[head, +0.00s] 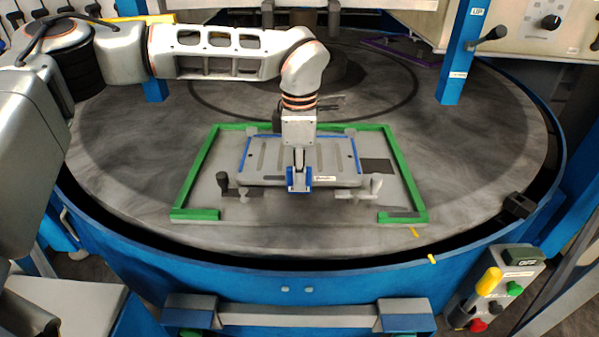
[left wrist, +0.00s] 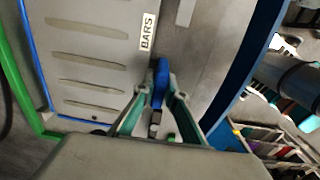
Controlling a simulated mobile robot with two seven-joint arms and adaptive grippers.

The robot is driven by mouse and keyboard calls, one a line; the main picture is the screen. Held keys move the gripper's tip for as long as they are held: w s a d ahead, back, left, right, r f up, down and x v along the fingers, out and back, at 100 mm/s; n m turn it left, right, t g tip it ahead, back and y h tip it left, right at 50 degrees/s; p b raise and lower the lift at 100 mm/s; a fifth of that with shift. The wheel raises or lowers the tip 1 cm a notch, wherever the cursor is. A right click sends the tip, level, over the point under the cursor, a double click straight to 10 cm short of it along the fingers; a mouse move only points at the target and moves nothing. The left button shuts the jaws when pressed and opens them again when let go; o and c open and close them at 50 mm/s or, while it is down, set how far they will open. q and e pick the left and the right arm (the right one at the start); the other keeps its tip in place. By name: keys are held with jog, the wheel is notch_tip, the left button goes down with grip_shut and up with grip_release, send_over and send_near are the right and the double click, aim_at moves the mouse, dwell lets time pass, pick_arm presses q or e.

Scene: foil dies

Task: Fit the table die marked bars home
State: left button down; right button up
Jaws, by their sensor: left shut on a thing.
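The die marked bars is a light grey plate with long slots (head: 266,157), lying flat inside the green frame on the round table. Its BARS label (left wrist: 147,31) reads clearly in the left wrist view. A blue edging (left wrist: 38,62) runs along the die's sides; whether the die is fully seated against it I cannot tell. My left gripper (head: 299,182) is at the middle of the die's front edge. It is shut on the die's blue handle (left wrist: 161,77). My right gripper is not in view.
The green frame (head: 402,172) surrounds the die, with an opening at the front. A purple-edged frame (head: 405,52) lies at the back right. The grey table (head: 130,170) is otherwise largely clear.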

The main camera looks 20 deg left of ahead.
pick_arm(q)
jog(key=shift+w+f, duration=0.1)
jog(key=shift+f, duration=0.4)
jog(key=c, duration=2)
grip_release()
jog(key=shift+f, duration=0.2)
jog(key=r, duration=1.2)
jog(key=shift+s+r, duration=0.15)
jog(key=shift+s, duration=0.1)
